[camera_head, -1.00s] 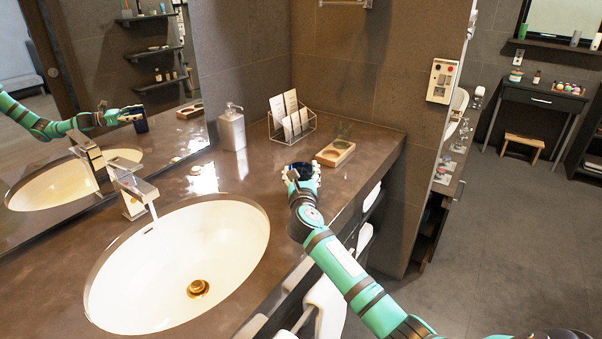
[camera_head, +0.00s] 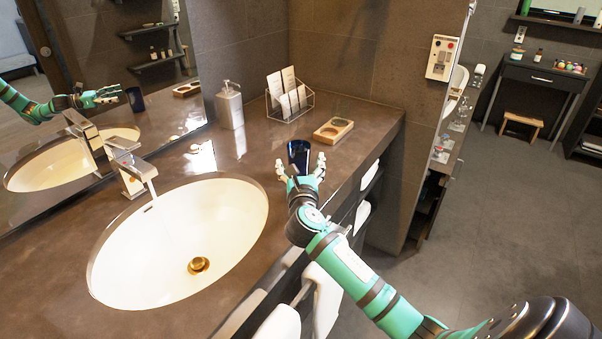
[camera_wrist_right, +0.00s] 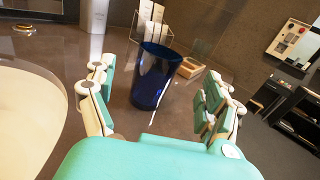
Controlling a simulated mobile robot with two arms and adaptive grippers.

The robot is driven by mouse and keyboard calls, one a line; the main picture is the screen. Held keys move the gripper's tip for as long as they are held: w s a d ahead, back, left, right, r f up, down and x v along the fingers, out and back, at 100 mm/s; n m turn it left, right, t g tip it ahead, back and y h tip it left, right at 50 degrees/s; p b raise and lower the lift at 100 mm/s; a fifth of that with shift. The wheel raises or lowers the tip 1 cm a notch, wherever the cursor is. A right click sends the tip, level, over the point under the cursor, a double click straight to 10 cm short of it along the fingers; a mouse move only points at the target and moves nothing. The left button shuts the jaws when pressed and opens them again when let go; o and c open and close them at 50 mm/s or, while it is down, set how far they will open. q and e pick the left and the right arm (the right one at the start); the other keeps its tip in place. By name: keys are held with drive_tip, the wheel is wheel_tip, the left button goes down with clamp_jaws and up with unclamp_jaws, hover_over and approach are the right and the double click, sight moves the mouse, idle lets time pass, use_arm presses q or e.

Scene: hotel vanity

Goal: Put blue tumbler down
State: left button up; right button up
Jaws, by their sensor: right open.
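The blue tumbler (camera_head: 299,156) is dark blue and stands upright on the brown counter (camera_head: 255,156), to the right of the sink. In the right wrist view the tumbler (camera_wrist_right: 157,76) sits beyond and between the spread fingers, with a visible gap on each side. My right gripper (camera_head: 301,170) is open just in front of the tumbler, and its fingers hide the tumbler's lower part in the head view. In the wrist view the open gripper (camera_wrist_right: 160,105) holds nothing. My left gripper is not in view.
A wooden tray (camera_head: 333,130) lies behind the tumbler to the right. A soap dispenser (camera_head: 230,105) and a wire rack with cards (camera_head: 288,98) stand at the back. The sink (camera_head: 180,240) is at the left. The counter's front edge is close to the tumbler.

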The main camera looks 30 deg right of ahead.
drive_tip(key=shift+v, duration=2.3)
